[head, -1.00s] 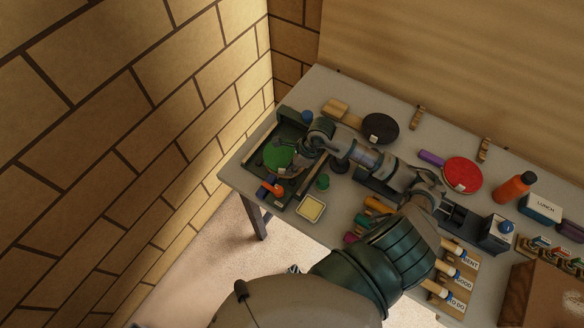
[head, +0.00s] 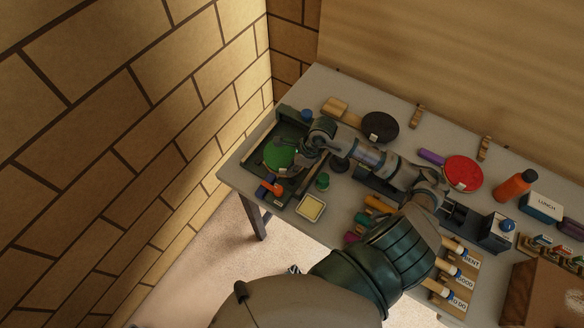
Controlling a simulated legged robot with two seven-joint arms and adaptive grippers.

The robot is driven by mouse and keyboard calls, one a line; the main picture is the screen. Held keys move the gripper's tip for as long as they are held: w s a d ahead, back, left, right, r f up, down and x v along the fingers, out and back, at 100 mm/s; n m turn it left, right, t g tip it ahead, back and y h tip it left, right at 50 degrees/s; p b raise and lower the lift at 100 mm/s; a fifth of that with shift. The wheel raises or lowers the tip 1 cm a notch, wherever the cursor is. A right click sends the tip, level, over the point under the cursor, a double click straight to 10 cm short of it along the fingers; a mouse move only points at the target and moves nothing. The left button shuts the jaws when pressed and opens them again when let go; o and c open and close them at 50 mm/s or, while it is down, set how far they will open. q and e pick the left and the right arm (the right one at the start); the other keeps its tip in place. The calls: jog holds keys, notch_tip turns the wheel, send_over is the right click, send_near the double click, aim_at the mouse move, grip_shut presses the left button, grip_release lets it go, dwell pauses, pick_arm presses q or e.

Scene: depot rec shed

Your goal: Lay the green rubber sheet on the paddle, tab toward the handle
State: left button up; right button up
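The green rubber sheet (head: 277,156) is a round disc in the dark tray (head: 297,199) at the table's left end, with a small pale tab at its lower edge. My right gripper (head: 303,161) is at the sheet's right edge, pointing down; its fingers are too small and dark to tell whether they grip it. A black round paddle (head: 380,127) with a light wooden handle (head: 336,107) lies behind my arm. A red paddle (head: 465,172) with a purple handle (head: 431,158) lies further right. My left gripper is not in view.
An orange bottle (head: 515,186) and lunch box (head: 540,207) stand right. A brick wall (head: 150,130) borders the left.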

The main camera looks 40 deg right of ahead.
jog(key=o, duration=0.4)
jog(key=shift+d, duration=0.1)
jog(key=v, duration=1.1)
jog(key=shift+d+r, duration=0.2)
jog(key=shift+r, duration=0.15)
